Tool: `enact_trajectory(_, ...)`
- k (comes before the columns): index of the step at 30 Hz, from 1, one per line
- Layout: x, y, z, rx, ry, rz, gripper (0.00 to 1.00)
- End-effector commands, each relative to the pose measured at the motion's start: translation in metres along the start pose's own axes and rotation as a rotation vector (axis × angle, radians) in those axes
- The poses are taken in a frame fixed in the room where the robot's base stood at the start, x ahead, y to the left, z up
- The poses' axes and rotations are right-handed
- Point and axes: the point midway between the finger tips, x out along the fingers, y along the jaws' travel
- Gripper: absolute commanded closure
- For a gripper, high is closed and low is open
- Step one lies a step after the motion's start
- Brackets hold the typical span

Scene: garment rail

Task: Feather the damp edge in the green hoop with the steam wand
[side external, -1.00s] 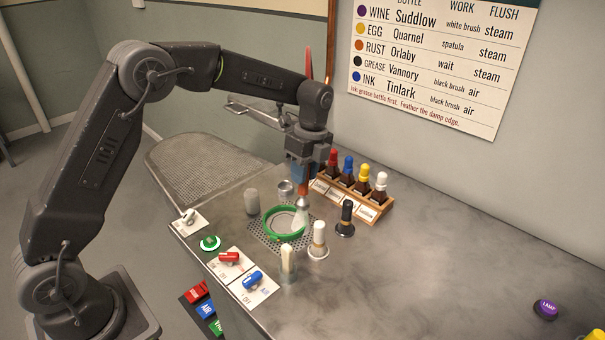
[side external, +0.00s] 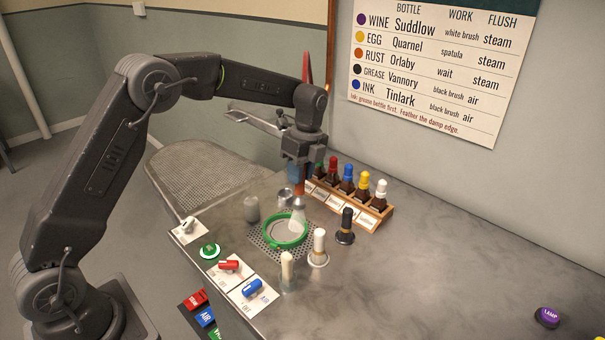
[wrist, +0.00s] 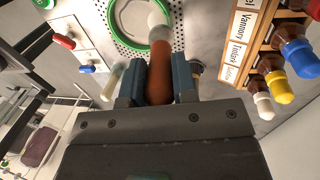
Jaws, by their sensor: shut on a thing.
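My gripper (side external: 301,180) is shut on the orange-brown handle of the steam wand (wrist: 158,75). The wand points down, its metal nozzle above the back right part of the green hoop (side external: 285,246). A pale, see-through cone (side external: 298,219) like steam spreads below the nozzle onto the hoop's right side. In the wrist view the hoop (wrist: 134,46) lies beyond the wand tip, with pale cloth inside it. No damp edge can be made out on the cloth at this size.
The hoop lies on a perforated plate (side external: 259,241). A bottle rack (side external: 371,220) stands behind right. Black-topped (side external: 346,226) and white-topped (side external: 319,246) tools stand at right, a pale one (side external: 287,270) in front. Red (side external: 230,267) and blue (side external: 253,288) valves are front left.

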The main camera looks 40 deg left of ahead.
Motion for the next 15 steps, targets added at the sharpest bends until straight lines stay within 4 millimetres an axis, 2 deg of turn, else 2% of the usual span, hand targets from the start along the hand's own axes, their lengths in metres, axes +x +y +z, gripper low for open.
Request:
enact_trajectory(9,0.0,0.0,0.016,-0.001,0.0,-0.001,1.0)
enact_trajectory(15,0.0,0.001,0.019,0.0,0.0,-0.001,1.0)
